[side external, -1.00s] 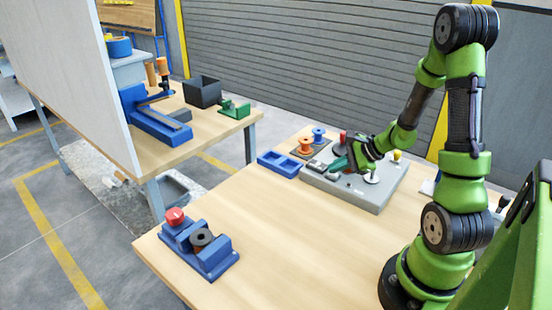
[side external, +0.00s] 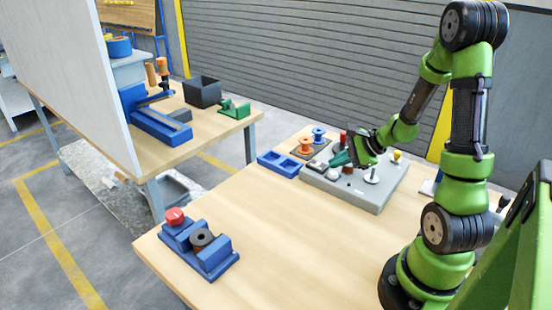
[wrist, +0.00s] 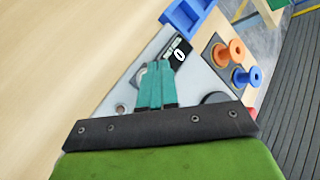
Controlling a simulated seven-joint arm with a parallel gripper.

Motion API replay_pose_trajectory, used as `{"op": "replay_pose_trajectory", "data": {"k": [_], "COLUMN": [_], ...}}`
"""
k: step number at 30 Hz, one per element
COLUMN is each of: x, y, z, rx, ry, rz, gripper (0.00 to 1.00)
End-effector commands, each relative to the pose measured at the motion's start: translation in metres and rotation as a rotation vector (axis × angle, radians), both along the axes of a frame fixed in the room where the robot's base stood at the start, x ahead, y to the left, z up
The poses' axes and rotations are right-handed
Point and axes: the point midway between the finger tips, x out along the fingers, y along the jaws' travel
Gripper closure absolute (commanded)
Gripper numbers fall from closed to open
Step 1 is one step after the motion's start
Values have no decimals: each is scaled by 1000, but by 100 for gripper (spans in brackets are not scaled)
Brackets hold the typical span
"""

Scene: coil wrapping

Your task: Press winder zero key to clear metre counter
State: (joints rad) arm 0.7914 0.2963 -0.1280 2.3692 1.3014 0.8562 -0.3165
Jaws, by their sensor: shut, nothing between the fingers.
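The winder is a grey box (side external: 378,200) on the far part of the table, with a red part, a yellow part and a pale disc on top. Its counter display (wrist: 177,54) reads 0 in the wrist view. My gripper (wrist: 155,70) is shut and empty, its teal fingers pointing at the panel just beside the display. In the side view my gripper (side external: 341,158) is over the left part of the winder. The zero key cannot be made out; the fingers cover part of the panel. Whether the fingertips touch the panel, I cannot tell.
A blue tray (side external: 279,163) lies left of the winder, with an orange spool (side external: 305,146) and a blue spool (side external: 319,134) behind. A blue fixture with a red knob (side external: 175,216) stands at the table's near left. The table's middle is clear.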

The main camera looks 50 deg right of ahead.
Motion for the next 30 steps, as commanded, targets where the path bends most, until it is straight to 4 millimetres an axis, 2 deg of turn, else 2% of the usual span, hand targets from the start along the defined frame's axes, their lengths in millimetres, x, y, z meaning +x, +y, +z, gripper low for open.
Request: {"op": "replay_pose_trajectory", "data": {"k": [15, 30], "x": [0, 0], "y": [0, 0], "z": [46, 50], "rx": [-3, 0], "ry": [-2, 0], "rz": [1, 0], "gripper": [100, 100]}}
